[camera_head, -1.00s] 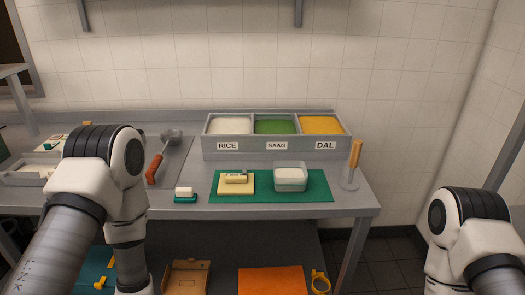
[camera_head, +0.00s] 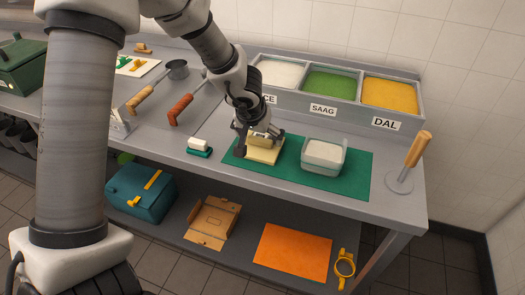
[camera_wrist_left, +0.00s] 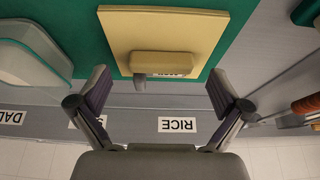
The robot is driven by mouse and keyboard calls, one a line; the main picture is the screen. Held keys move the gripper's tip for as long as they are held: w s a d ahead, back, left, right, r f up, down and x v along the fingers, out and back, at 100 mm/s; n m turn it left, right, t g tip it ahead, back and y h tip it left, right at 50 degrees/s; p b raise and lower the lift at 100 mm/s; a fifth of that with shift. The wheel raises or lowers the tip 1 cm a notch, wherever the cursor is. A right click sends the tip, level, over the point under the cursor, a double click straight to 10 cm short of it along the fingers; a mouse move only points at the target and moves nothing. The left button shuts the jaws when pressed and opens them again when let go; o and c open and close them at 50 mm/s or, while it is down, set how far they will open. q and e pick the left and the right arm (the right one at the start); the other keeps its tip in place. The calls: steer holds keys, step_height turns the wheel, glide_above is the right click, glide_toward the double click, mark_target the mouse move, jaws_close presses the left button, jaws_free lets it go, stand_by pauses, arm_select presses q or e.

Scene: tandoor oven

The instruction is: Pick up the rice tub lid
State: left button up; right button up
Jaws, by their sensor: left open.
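The rice tub lid (camera_head: 265,156) is a flat, pale yellow square with a raised bar handle, lying on the green mat (camera_head: 350,185) on the counter. In the left wrist view the lid (camera_wrist_left: 195,32) shows large at the top middle, with its handle (camera_wrist_left: 165,62) and a small label on it. My left gripper (camera_head: 258,138) is over the lid, and its dark fingers partly hide the lid and handle. In the left wrist view the gripper (camera_wrist_left: 160,85) is open, its fingers apart on either side of the handle, with nothing between them. My right gripper is out of view.
A clear tub with white contents (camera_head: 323,155) stands right of the lid. Behind is the steel RICE, SAAG and DAL bin (camera_head: 345,115). A small white-and-green block (camera_head: 199,147) lies to the left. A wooden-handled tool (camera_head: 417,150) stands upright at the right.

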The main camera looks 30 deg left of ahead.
arm_select(q)
steer(key=shift+x, duration=0.95)
steer(key=shift+w+r, duration=0.1)
steer(key=shift+w, duration=0.05)
steer(key=shift+a+r, duration=0.1)
steer(key=shift+s+r, duration=0.1)
steer(key=shift+s, duration=0.15)
steer(key=c, duration=1.2)
